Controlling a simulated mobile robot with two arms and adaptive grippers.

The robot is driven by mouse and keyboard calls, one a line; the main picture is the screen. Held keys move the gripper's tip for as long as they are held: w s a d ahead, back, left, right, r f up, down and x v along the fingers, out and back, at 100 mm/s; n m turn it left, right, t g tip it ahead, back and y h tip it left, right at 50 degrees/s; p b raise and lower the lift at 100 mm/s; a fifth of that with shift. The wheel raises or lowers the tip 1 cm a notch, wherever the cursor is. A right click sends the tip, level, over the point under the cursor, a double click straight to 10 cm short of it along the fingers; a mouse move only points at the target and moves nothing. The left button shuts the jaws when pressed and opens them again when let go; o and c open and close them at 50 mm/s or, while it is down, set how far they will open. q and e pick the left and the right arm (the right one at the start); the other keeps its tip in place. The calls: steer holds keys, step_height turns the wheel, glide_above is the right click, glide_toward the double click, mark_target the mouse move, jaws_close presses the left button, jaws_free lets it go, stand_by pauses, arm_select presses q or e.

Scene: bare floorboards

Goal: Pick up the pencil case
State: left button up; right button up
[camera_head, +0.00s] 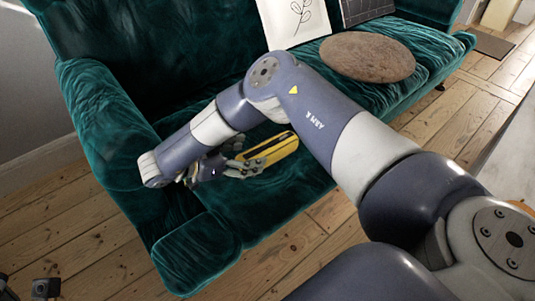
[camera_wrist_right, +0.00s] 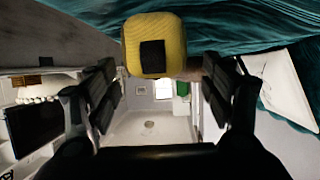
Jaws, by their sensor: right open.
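The pencil case (camera_head: 268,150) is yellow with a dark stripe and lies on the green sofa seat, near its left arm. In the right wrist view the pencil case (camera_wrist_right: 152,28) shows end-on, with a black patch, at the top centre. My right gripper (camera_head: 238,160) is at the left end of the case in the head view. Its fingers (camera_wrist_right: 162,88) are spread apart, with the case's end ahead of the gap and no grip on it. My right forearm hides part of the seat. My left gripper is not clearly seen.
The green velvet sofa (camera_head: 105,115) has a raised left arm close to my right gripper. A round brown cushion (camera_head: 367,57), a white leaf-print cushion (camera_head: 295,20) and a dark cushion (camera_head: 366,9) sit to the right. Bare floorboards (camera_head: 70,215) lie in front. A small dark object (camera_head: 46,288) is at bottom left.

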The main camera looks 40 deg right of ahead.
mark_target(261, 149)
steer(key=x, duration=0.1)
steer(key=b+x, duration=0.1)
steer(key=x, duration=0.1)
steer(key=b+x, duration=0.1)
steer(key=x, duration=0.1)
steer(key=shift+s+d+r, duration=0.15)
steer(key=shift+d+r, duration=0.1)
steer(key=shift+r, duration=0.15)
steer(key=shift+r, duration=0.1)
steer(key=c, duration=1.2)
